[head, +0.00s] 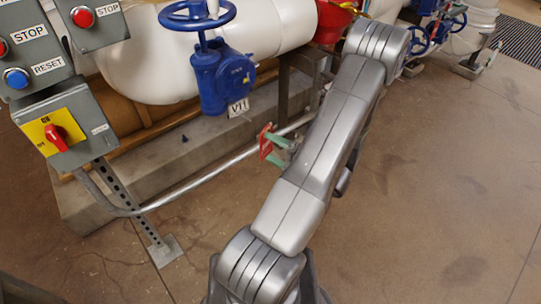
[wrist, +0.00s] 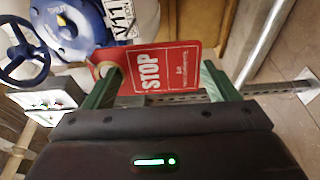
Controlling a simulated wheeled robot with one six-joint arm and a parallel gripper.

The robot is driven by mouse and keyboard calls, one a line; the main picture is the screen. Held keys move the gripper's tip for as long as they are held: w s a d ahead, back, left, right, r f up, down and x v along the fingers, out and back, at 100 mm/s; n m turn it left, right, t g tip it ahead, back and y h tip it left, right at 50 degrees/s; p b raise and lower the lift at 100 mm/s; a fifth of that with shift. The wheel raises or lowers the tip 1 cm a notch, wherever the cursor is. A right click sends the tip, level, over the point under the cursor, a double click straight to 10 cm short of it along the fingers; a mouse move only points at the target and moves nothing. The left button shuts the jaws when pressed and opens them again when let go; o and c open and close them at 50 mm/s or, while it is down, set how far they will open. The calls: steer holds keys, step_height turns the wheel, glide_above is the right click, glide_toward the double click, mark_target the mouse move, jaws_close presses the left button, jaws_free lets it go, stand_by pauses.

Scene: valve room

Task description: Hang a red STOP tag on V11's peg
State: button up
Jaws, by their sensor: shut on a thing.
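My gripper (head: 277,143) is shut on a red STOP tag (head: 265,142), held in the air in front of the blue valve. In the wrist view the tag (wrist: 172,66) lies across the green fingers (wrist: 162,72), its white STOP lettering turned sideways. The blue valve V11 (head: 221,80) has a round handwheel and a white V11 label (head: 238,107); the label also shows in the wrist view (wrist: 119,17). The tag is apart from the valve in the head view. I cannot make out V11's peg in either view.
Grey control boxes (head: 98,20) with STOP and RESET buttons stand at the left, above a box with a red switch (head: 57,138). A bent metal conduit (head: 190,186) crosses below the valve. White pipes (head: 265,25) run behind. The right floor is open.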

mark_target(270, 145)
steer(key=shift+w+a+f+b, duration=0.15)
steer(key=shift+w+a+b, duration=0.1)
steer(key=shift+w+a, duration=0.6)
steer(key=shift+w+a+f+b, duration=0.1)
steer(key=shift+w+a+b, duration=0.3)
steer(key=shift+w, duration=0.65)
steer(key=shift+w+a, duration=0.1)
steer(key=shift+a, duration=0.1)
steer(key=shift+w+a+p, duration=0.3)
steer(key=shift+w+p, duration=0.2)
steer(key=shift+p, duration=0.1)
steer(key=shift+w+a, duration=0.35)
steer(key=shift+w, duration=0.2)
steer(key=shift+w+a, duration=0.3)
steer(key=shift+w, duration=0.05)
steer(key=shift+w+a+p, duration=0.15)
steer(key=shift+w+p, duration=0.15)
steer(key=shift+w, duration=0.15)
stand_by(0.4)
steer(key=shift+w+a, duration=0.15)
steer(key=shift+a, duration=0.05)
